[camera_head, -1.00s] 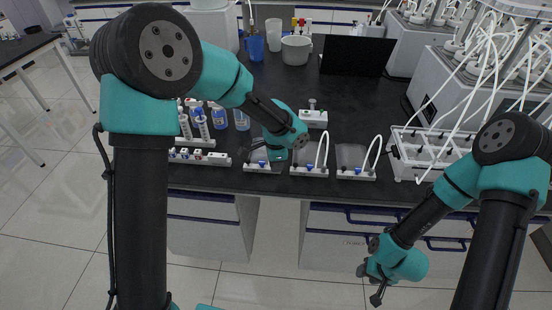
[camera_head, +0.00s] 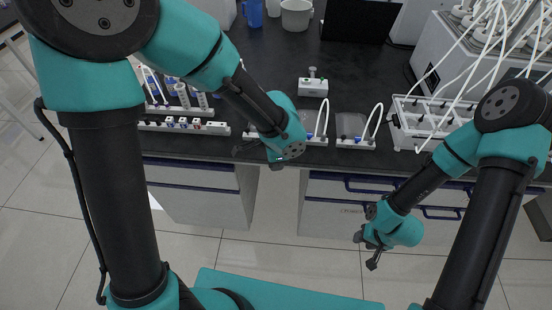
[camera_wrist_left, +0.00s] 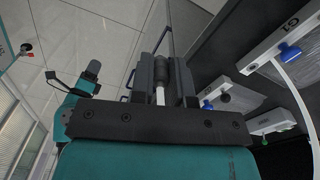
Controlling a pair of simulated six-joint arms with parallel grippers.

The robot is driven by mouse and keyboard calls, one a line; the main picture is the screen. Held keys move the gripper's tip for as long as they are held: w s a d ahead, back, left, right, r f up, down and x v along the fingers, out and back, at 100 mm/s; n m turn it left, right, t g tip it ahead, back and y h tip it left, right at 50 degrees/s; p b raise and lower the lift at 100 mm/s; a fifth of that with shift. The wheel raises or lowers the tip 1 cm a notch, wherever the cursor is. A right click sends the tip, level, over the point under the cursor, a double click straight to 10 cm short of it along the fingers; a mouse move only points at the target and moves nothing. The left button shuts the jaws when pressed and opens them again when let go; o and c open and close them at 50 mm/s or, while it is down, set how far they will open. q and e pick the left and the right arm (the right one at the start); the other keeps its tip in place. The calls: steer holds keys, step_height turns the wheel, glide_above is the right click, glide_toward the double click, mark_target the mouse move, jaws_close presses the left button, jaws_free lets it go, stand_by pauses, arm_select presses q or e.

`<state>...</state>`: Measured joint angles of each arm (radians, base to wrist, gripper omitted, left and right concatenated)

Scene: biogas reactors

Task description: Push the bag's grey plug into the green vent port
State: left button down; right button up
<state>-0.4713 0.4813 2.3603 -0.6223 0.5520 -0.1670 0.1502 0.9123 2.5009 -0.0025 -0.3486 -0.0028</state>
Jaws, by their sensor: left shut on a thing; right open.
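My left gripper (camera_head: 240,150) is low at the counter's front edge, by the leftmost bag stand, which the arm mostly hides. In the left wrist view its fingers (camera_wrist_left: 162,85) are shut on a narrow white piece with a dark grey end, which looks like the bag's grey plug (camera_wrist_left: 160,72). A small green fitting, perhaps the green vent port (camera_wrist_left: 265,134), shows at lower right on a white stand, apart from the fingers. My right gripper (camera_head: 368,257) is open and empty in front of the counter, over the floor.
Two white bag stands with looped tubes, the middle one (camera_head: 312,140) and the right one (camera_head: 355,143), sit along the front edge. A tube rack (camera_head: 422,133) is farther right, a row of small vials (camera_head: 183,126) to the left. The counter behind is partly clear.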

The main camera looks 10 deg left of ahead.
arm_select(q)
steer(key=shift+r, duration=1.55)
stand_by(0.4)
step_height(320, 180, up, 7)
steer(key=shift+r, duration=0.2)
stand_by(0.9)
